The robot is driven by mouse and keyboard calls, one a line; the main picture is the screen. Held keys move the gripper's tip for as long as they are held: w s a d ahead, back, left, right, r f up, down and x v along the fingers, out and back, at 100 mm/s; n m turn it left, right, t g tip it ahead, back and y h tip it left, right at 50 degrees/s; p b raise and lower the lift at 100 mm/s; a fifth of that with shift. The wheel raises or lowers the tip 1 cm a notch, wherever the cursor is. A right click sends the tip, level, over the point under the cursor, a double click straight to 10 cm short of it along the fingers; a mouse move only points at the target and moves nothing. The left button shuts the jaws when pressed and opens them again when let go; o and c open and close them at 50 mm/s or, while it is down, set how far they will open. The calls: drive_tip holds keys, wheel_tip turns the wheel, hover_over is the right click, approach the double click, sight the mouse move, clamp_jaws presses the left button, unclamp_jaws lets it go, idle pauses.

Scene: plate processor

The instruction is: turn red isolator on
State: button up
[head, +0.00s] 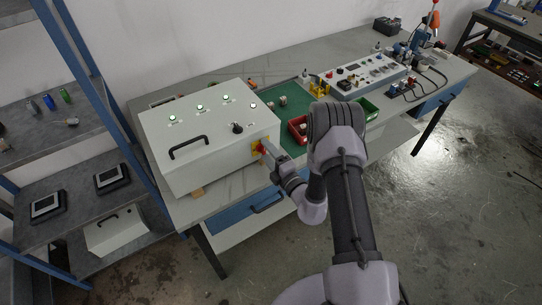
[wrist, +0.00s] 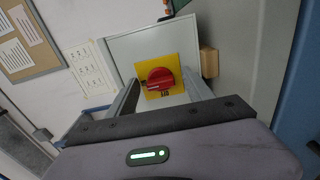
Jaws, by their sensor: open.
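The red isolator (wrist: 160,78) is a round red rotary knob on a yellow square plate (wrist: 178,62). The plate is on the right side face of the white control box (head: 190,160). In the head view the isolator (head: 261,148) is small and partly covered by my gripper. My gripper (head: 271,152) reaches in from the right, close to the knob. In the wrist view my gripper (wrist: 163,95) is open, with one finger on each side of the knob. I cannot tell whether the fingers touch it. The markings on the plate are too small to read.
The box top has a black handle (head: 188,147), a black knob (head: 237,128) and green lights. Red bins (head: 297,130) and a grey control panel (head: 360,76) stand farther right on the bench. A blue-framed shelf (head: 85,60) stands at left. Floor at right is clear.

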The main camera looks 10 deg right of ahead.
drive_tip(key=p+v, duration=0.2)
drive_tip(key=v, duration=1.5)
drive_tip(key=shift+s, duration=0.15)
drive_tip(key=a+r+n+g+y+b, duration=0.2)
drive_tip(key=a+r+n+g+y, duration=0.5)
drive_tip(key=a+r+n+y, duration=0.65)
drive_tip(key=s+a+r+n+g+h+b, duration=0.2)
drive_tip(key=s+a+r+n+g+h, duration=0.3)
drive_tip(key=s+n+g, duration=0.75)
drive_tip(key=s+d+r+n+t+h+b, duration=0.15)
drive_tip(key=s+n+h, duration=0.4)
drive_tip(key=n, duration=0.65)
drive_tip(key=d+r+n+t+h+b, duration=0.1)
drive_tip(key=d+r+n+t+h, duration=0.3)
drive_tip(key=d+n+t+h, duration=0.2)
drive_tip(key=shift+w+d+r+n+t+h, duration=0.25)
drive_tip(key=shift+w+d+n, duration=0.3)
drive_tip(key=shift+n, duration=0.65)
